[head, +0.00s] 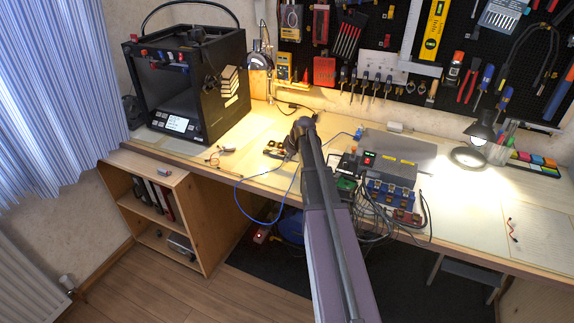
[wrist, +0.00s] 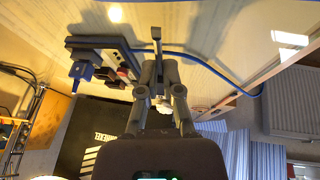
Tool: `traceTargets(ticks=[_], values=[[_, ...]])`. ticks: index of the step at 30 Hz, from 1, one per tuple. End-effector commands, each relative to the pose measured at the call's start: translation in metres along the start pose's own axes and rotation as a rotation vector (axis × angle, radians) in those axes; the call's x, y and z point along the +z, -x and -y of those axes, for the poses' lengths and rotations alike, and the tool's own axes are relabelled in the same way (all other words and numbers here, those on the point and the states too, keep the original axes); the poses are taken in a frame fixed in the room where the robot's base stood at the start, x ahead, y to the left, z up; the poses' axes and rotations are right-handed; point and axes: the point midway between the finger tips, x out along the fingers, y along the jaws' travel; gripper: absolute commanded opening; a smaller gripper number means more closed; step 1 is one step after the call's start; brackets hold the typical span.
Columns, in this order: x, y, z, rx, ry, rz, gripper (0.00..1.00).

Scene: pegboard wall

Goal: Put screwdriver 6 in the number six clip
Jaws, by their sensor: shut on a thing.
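My gripper (wrist: 158,70) is shut on a slim dark thing (wrist: 157,36), seemingly the screwdriver, which shows between and beyond the fingertips in the wrist view. No number on it can be read. Clip numbers are too small to read, so I cannot tell which clip is number six.
A black 3D printer (head: 188,85) stands left of my gripper. A lit lamp (head: 480,130) is farther right. A blue cable (head: 262,221) loops over the desk edge.

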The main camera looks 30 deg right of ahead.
Motion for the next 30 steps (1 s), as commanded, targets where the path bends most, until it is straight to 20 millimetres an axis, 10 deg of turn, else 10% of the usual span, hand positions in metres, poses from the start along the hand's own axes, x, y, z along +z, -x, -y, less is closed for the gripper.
traceTargets(ticks=[25,30], values=[[0.011,-0.024,0.005,0.000,-0.001,0.000,0.00],[0.010,-0.023,0.004,0.000,-0.001,0.000,0.43]])
